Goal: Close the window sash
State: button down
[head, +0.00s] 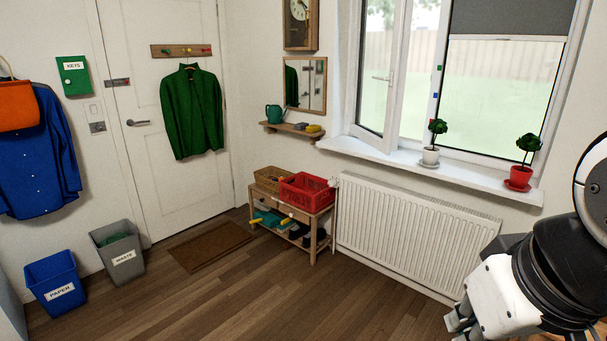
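The window sash (399,75) is the white-framed left pane of the window in the head view. It stands open, swung into the room at an angle, with its lower corner over the sill. Its handle (382,78) is on the frame, left of the sash's right edge. My gripper (457,325) is at the bottom right, low in front of the radiator and well away from the sash. It is partly cut off by the picture's edge, and I cannot tell whether its fingers are open or shut.
The white sill (464,174) holds a plant in a white pot (430,156) and one in a red pot (519,178). A radiator (412,238) is below. A bench (290,222) with a red crate (307,192) stands left of it. The middle floor is clear.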

aim_at(387, 143)
jog(key=i+l+z, duration=0.1)
jog(key=i+z, duration=0.25)
jog(key=i, duration=1.6)
jog(key=i+u, duration=0.2)
jog(key=i, duration=0.35)
jog(key=i+l+u, duration=0.2)
jog(key=i, duration=0.3)
jog(key=i+l+u, duration=0.2)
jog(key=i, duration=0.3)
